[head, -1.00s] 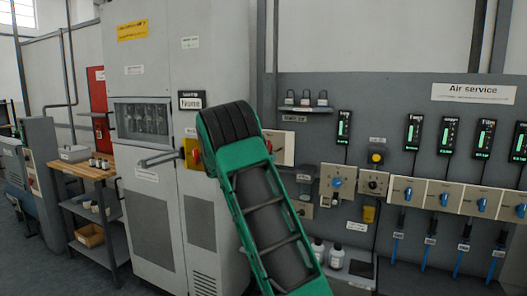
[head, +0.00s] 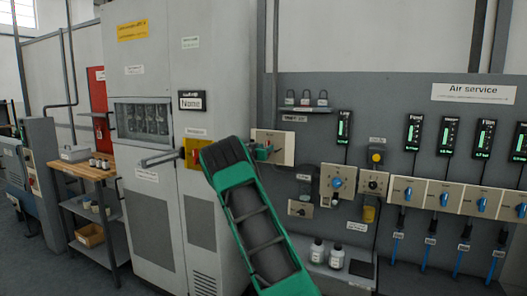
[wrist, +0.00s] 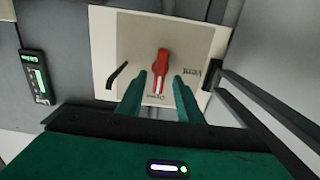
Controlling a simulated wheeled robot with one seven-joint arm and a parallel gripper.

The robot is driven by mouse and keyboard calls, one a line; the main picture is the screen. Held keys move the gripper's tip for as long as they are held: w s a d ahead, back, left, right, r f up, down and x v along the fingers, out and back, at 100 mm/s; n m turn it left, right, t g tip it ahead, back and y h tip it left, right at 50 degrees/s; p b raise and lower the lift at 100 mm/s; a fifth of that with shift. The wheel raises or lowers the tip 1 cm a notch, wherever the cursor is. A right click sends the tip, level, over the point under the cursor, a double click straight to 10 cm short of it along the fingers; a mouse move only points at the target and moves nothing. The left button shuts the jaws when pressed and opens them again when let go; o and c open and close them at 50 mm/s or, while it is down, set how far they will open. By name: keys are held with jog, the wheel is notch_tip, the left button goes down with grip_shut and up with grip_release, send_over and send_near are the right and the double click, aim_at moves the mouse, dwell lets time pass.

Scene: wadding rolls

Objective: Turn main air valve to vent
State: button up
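The main air valve is a red knob (wrist: 160,68) on a cream plate (wrist: 205,45) in the wrist view. The knob lies upright in that picture, its white-marked end toward a small label at the bottom. A label that seems to read "Vent" (wrist: 193,75) is to its right, upside down. My gripper (wrist: 160,80) is open, its two green fingers apart on either side of the knob's lower part; contact cannot be told.
A black bent rod (wrist: 117,75) stands left of the knob. A grey cabinet (head: 160,220) stands close to the left of my arm.

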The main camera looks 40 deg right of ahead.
jog(key=shift+w+d, duration=0.25)
jog(key=shift+d, duration=0.35)
grip_shut()
jog(key=shift+a, duration=0.1)
